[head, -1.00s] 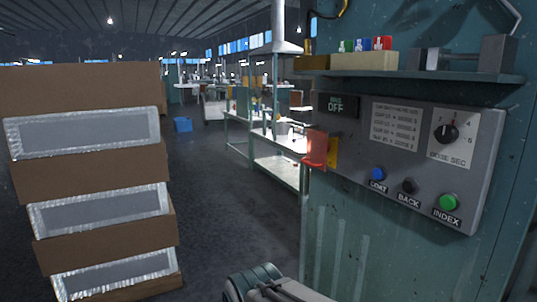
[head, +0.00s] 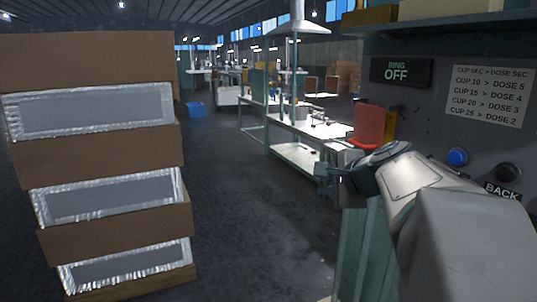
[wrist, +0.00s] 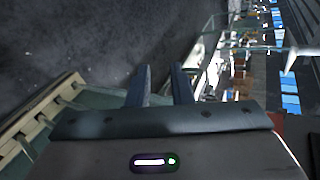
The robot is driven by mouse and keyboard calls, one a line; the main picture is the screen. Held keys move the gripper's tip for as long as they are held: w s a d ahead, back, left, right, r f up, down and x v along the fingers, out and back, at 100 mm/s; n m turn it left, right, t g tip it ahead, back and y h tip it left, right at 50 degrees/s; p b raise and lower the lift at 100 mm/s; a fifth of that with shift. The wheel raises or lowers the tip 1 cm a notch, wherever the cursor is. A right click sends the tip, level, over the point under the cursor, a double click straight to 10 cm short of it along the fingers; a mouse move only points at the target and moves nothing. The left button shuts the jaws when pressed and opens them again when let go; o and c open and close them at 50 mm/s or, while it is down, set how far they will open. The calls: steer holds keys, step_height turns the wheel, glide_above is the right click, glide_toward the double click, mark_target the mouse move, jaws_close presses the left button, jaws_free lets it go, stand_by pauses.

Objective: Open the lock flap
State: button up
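A red flap (head: 370,127) sticks out at the left end of the grey control panel (head: 425,125), with a yellow piece (head: 389,124) just behind it. I take the red flap to be the lock flap. It stands upright, and its lower edge is close behind my arm. My gripper (head: 325,175) is to the left of and below the flap, apart from it. In the wrist view, my gripper (wrist: 161,82) shows two separated fingers with nothing between them. A small red-orange patch shows at that view's right, beside the gripper body; I cannot tell what it is.
The panel carries a "RING OFF" display (head: 402,72), a blue button (head: 457,156) and a dark button (head: 508,172). Stacked brown boxes (head: 90,150) stand at the left. A workbench (head: 300,125) stands behind the gripper. The floor between boxes and panel is clear.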

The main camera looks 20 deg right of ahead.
mark_target(360, 145)
steer(key=s+d+r+m+t+h+b, duration=0.1)
steer(key=d+r+m+h, duration=0.1)
steer(key=d+r+m, duration=0.3)
steer(key=s+d+r+m+t+h+b, duration=0.1)
steer(key=d+r+m+t+h, duration=0.15)
steer(key=d, duration=0.55)
steer(key=shift+g, duration=0.35)
steer(key=x, duration=0.9)
steer(key=a+p+x, duration=0.1)
steer(key=x, duration=0.3)
steer(key=shift+w+d+f, duration=0.15)
steer(key=shift+w+f, duration=0.25)
steer(key=shift+w, duration=0.05)
jaws_close()
